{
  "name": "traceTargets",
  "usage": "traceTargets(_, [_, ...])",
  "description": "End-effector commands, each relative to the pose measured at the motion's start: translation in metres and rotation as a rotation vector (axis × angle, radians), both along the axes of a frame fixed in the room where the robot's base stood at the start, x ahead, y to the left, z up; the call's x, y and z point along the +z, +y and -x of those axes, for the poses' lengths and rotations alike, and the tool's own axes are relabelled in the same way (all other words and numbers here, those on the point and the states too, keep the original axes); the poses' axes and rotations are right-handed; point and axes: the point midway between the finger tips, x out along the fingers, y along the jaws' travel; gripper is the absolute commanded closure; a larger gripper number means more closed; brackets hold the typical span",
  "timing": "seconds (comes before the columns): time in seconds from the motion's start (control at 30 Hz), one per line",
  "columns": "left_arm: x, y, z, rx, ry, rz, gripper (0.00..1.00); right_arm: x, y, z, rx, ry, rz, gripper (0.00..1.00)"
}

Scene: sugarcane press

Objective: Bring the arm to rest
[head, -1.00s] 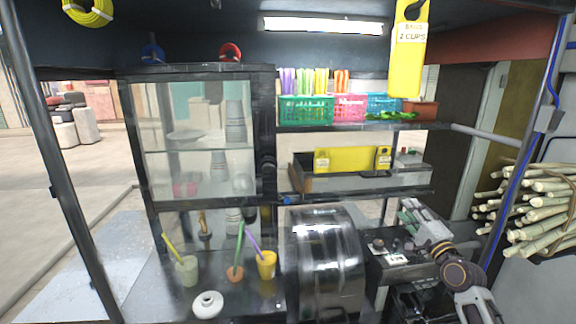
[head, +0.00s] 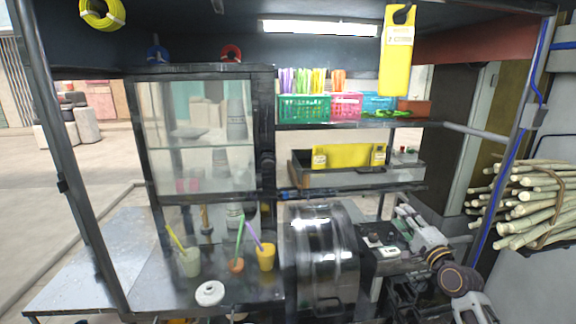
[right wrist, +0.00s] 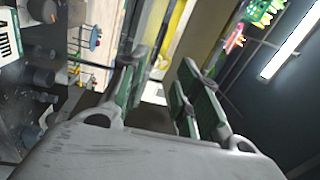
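My right arm comes in at the lower right of the head view. Its gripper (head: 405,216) is beside the press's control box, close to the shelf post. In the right wrist view the two green-padded fingers of the right gripper (right wrist: 165,88) stand apart with nothing between them. The dark, shiny sugarcane press (head: 320,255) stands left of this gripper. A control box (head: 380,243) with knobs is just below and left of the fingers. Whether the gripper touches anything is unclear. My left gripper is in neither view.
A glass cabinet (head: 200,130) stands at left. A yellow cup (head: 265,258) and other cups with straws stand on the counter near a white round lid (head: 209,293). Shelves hold a green basket (head: 304,107). Sugarcane stalks (head: 535,205) are stacked at right. A yellow tag (head: 397,55) hangs above.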

Motion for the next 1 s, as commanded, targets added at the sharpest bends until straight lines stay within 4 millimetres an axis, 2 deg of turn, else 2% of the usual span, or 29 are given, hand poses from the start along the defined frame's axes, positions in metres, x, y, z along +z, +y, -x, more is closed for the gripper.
traceTargets(0.27, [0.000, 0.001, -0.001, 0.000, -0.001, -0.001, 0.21, -0.035, 0.028, 0.014, 0.037, 0.081, 0.140, 0.68])
traceTargets(0.47, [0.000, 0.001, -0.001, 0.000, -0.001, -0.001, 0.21, -0.075, 0.056, 0.035, 0.082, 0.170, 0.300, 0.68])
traceTargets(0.67, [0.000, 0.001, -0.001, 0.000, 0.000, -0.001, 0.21, -0.135, 0.092, 0.077, 0.171, 0.304, 0.554, 0.68])
traceTargets(0.8, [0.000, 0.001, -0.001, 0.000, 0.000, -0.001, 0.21, -0.174, 0.113, 0.114, 0.248, 0.398, 0.739, 0.68])
traceTargets(1.0, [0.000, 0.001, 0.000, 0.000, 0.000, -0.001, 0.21, -0.221, 0.132, 0.173, 0.372, 0.526, 0.985, 0.68])
